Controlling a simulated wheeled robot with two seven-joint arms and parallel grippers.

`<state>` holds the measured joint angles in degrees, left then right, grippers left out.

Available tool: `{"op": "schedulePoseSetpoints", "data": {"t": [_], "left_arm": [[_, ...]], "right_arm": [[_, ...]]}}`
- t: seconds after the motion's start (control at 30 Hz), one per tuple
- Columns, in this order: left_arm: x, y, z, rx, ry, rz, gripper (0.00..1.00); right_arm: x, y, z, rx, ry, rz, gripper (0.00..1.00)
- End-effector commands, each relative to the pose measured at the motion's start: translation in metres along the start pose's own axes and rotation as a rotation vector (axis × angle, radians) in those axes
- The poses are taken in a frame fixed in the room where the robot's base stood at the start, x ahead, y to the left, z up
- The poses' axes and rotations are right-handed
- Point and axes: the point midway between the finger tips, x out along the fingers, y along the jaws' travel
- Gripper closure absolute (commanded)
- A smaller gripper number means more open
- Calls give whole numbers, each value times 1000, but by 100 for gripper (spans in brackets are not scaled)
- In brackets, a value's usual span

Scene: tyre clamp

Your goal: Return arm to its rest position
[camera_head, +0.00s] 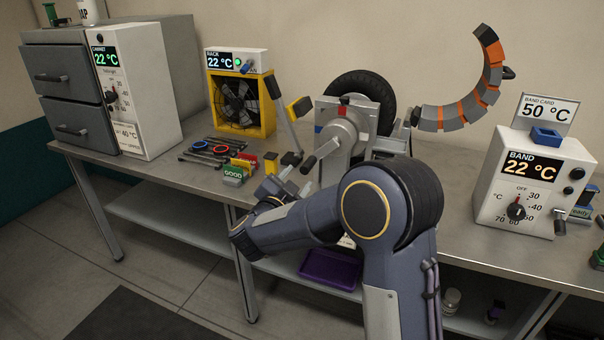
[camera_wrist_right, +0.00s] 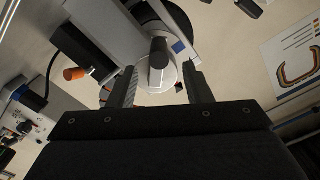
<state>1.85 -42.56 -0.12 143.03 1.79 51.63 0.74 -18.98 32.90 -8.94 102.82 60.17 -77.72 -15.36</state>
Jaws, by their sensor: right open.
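My right arm (camera_head: 390,260) reaches in from the bottom and bends left in front of the bench. My right gripper (camera_head: 282,181) is near the bench's front edge, partly hidden by my own arm. In the right wrist view the gripper (camera_wrist_right: 161,82) is open, with nothing between its fingers. Beyond the fingers is the tyre clamp's crank with a dark grip (camera_wrist_right: 159,52), apparently apart from them. The clamp (camera_head: 345,133) stands on the bench before a black tyre (camera_head: 361,84). My left gripper is not in view.
The steel bench (camera_head: 150,168) carries a grey drawer cabinet (camera_head: 62,92), a yellow fan rack (camera_head: 240,104), hand tools (camera_head: 205,150) and a white band heater (camera_head: 530,185). A segmented orange-grey band (camera_head: 465,105) curves up right of the clamp. A purple tray (camera_head: 330,268) lies below.

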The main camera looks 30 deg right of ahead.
Motion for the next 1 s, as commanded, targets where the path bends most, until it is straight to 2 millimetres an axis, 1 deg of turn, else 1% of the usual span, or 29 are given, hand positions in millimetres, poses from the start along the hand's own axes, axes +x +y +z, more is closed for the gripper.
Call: {"op": "schedulePoseSetpoints", "data": {"t": [0.03,0.17,0.67,0.77,0.87,0.93,0.97,1.0], "left_arm": [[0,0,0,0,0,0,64],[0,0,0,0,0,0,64],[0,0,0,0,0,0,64],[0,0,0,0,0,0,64],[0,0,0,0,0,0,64],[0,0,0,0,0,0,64],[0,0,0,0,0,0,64],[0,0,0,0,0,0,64]], "right_arm": [[-5,0,0,0,-1,-1,55],[-11,0,0,-1,0,0,55],[-10,0,-2,5,-11,-7,55],[-6,-4,-8,34,-77,-54,55],[-8,-12,-19,75,-216,-158,55],[-18,-17,-28,95,-344,-256,55],[-26,-18,-32,97,-402,-303,55],[-38,-18,-37,95,-483,-364,55]]}}
